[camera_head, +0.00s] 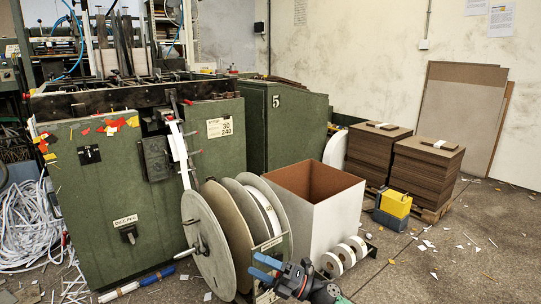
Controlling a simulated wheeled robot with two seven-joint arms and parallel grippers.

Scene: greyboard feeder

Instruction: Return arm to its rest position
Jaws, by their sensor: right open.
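My right gripper (258,266) shows at the bottom centre, with blue fingers pointing left and a dark body. Its fingers are apart and I see nothing between them. It is in front of the lower part of the large reels (209,240) in this view; I cannot tell how far apart they are in depth. My left gripper is out of view.
A green machine (95,215) stands at left, with shredded white strips (25,225) beside it. An open white box (325,215), white tape rolls (345,256), a yellow-and-grey case (395,205) and greyboard stacks (425,175) stand right. Scraps litter the mostly open floor at lower right.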

